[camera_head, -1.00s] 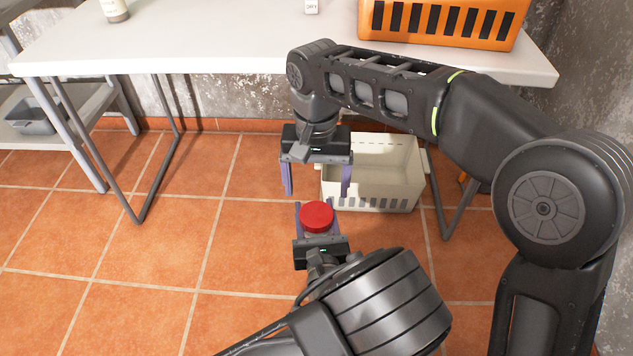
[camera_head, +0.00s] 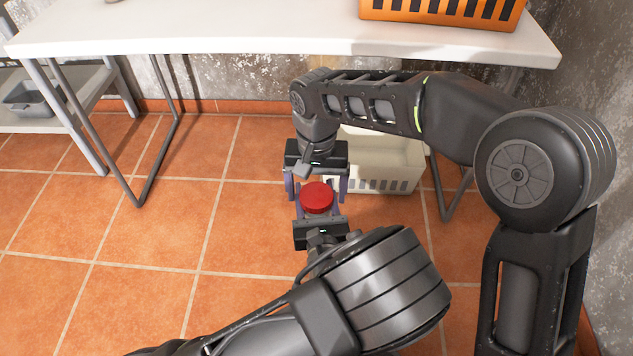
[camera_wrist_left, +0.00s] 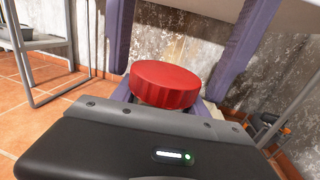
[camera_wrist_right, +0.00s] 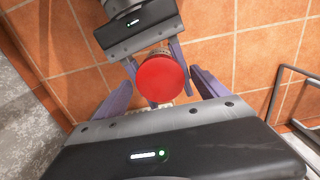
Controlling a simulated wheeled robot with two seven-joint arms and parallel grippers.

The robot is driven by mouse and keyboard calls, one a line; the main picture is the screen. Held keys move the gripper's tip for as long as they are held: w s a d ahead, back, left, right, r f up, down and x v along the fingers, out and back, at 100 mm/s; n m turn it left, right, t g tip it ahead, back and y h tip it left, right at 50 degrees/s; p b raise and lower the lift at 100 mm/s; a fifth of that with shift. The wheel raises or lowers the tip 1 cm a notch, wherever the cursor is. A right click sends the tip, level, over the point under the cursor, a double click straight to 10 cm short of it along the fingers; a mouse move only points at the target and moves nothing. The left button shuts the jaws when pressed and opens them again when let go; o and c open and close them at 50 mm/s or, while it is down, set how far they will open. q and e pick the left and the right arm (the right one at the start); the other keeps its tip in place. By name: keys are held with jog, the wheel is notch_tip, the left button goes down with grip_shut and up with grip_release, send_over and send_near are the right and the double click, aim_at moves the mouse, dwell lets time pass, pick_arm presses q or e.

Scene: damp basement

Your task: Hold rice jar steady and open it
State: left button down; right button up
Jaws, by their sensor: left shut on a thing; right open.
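The rice jar shows mainly as its round red lid (camera_head: 317,197); its body is mostly hidden below the lid and between fingers. My left gripper (camera_head: 319,215) is shut on the jar from the near side and holds it upright above the floor. In the left wrist view the lid (camera_wrist_left: 166,85) stands just past the gripper body. My right gripper (camera_head: 317,185) is open, with its purple fingers pointing down on either side of the lid. In the right wrist view the lid (camera_wrist_right: 160,78) lies between the spread fingers, with gaps visible.
A cream slotted crate (camera_head: 385,170) stands on the tiled floor behind the grippers. A white table (camera_head: 270,45) with an orange crate (camera_head: 440,10) is at the back. A grey bin (camera_head: 28,104) sits on a shelf at left. The floor at left is clear.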

jog(key=c, duration=1.5)
jog(key=n, duration=0.9)
jog(key=shift+n, duration=0.3)
jog(key=shift+r, duration=0.15)
jog(key=shift+r, duration=0.95)
jog(key=shift+r, duration=0.15)
jog(key=shift+r, duration=1.9)
